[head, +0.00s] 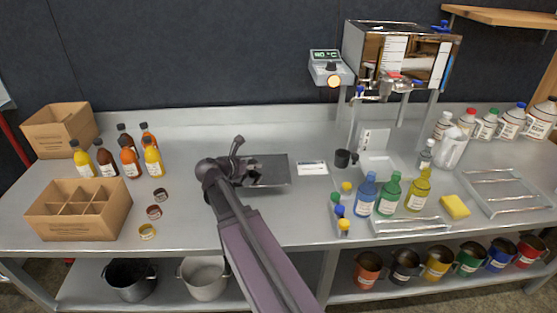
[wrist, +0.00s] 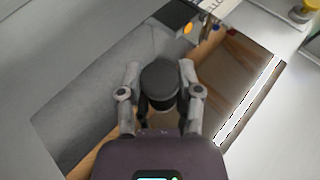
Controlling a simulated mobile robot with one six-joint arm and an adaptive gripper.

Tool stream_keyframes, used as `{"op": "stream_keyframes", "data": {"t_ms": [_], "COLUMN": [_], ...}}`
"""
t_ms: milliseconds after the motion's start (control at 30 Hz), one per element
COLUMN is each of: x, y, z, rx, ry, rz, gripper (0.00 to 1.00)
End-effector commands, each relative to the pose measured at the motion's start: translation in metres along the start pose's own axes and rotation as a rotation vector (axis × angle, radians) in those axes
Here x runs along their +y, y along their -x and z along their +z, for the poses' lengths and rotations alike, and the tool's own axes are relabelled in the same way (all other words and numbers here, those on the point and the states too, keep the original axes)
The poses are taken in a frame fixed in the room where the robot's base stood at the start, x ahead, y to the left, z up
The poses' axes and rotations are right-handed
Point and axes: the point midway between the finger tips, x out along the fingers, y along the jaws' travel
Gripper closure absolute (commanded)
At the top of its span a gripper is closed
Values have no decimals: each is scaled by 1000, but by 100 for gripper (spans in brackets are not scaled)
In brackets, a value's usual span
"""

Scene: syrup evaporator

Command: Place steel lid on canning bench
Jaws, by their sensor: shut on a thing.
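The steel lid (head: 270,172) is a flat, shiny rectangular plate at the middle of the canning bench (head: 200,215) in the head view. In the wrist view its mirror-like surface (wrist: 95,85) fills much of the picture and carries reflections. A round black knob (wrist: 160,78) stands between my fingers. My gripper (head: 240,163) is shut on this knob, and it also shows in the wrist view (wrist: 160,92). My arm hides the lid's left part in the head view. I cannot tell whether the lid touches the bench or hangs just above it.
A white label card (head: 312,168) and a black cup (head: 345,158) are right of the lid. Coloured bottles (head: 389,193) stand farther right, below the steel evaporator (head: 400,55). Cardboard boxes (head: 80,222) and syrup bottles are at left. Bench is clear in front of the lid.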

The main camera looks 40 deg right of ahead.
Motion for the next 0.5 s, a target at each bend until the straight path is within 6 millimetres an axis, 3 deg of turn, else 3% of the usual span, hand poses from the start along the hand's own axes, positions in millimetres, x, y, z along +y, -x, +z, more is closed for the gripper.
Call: {"op": "stream_keyframes", "data": {"t_ms": [267,500], "x": [20,63], "y": [-2,-6], "z": [-1,-4], "rx": [-1,-1], "ry": [1,0], "rz": [1,1], "gripper": [100,100]}}
